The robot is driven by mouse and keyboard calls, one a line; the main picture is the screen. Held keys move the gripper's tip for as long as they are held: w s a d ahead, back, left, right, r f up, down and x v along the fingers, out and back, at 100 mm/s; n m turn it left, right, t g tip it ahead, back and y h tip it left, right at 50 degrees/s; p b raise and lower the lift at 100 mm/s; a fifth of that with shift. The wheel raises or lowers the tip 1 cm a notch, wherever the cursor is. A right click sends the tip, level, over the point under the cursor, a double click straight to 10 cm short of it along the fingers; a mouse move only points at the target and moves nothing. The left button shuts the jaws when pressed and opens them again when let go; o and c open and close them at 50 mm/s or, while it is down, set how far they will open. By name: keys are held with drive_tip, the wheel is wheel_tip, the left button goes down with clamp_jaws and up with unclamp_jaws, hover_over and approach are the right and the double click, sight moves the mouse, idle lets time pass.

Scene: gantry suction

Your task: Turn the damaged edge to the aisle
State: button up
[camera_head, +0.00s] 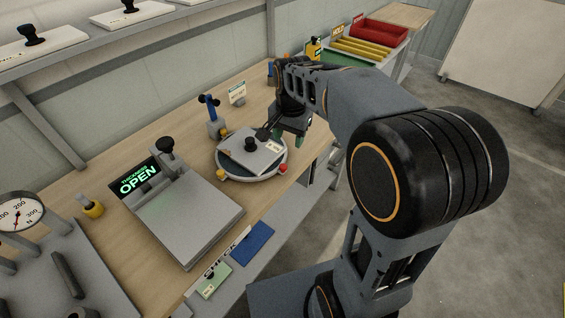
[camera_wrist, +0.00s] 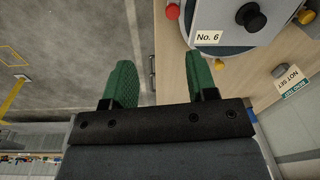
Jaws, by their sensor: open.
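A pale square plate (camera_head: 262,160) with a black knob (camera_head: 250,143) lies on a round turntable (camera_head: 250,178) on the wooden bench. The plate carries a "No. 6" label, readable in the wrist view (camera_wrist: 207,37). I cannot make out a damaged edge in either view. My gripper (camera_head: 289,136) is at the right side of the turntable, near its rim. In the wrist view my gripper (camera_wrist: 162,72) has its green fingers spread and nothing between them; the plate lies beyond them at upper right. The grey aisle floor (camera_head: 440,150) is right of the bench.
Red (camera_head: 283,168) and yellow (camera_head: 222,176) knobs sit on the turntable's rim. A blue-topped post (camera_head: 210,110) stands behind it. A grey fixture (camera_head: 195,220) with an "OPEN" display is at left. A "NOT SET" sign (camera_wrist: 291,76) stands nearby. Bins (camera_head: 360,45) are at the back.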

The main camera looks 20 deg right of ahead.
sight(283, 166)
drive_tip(key=w+f, duration=0.1)
drive_tip(key=f, duration=0.4)
drive_tip(key=w+f+m, duration=0.1)
drive_tip(key=f, duration=0.4)
drive_tip(key=w+f+m, duration=0.1)
drive_tip(key=f, duration=0.4)
drive_tip(key=shift+w+a+f+g, duration=0.1)
drive_tip(key=shift+w+a+g, duration=0.2)
drive_tip(key=shift+w+g, duration=0.1)
drive_tip(key=shift+c, duration=0.4)
clamp_jaws()
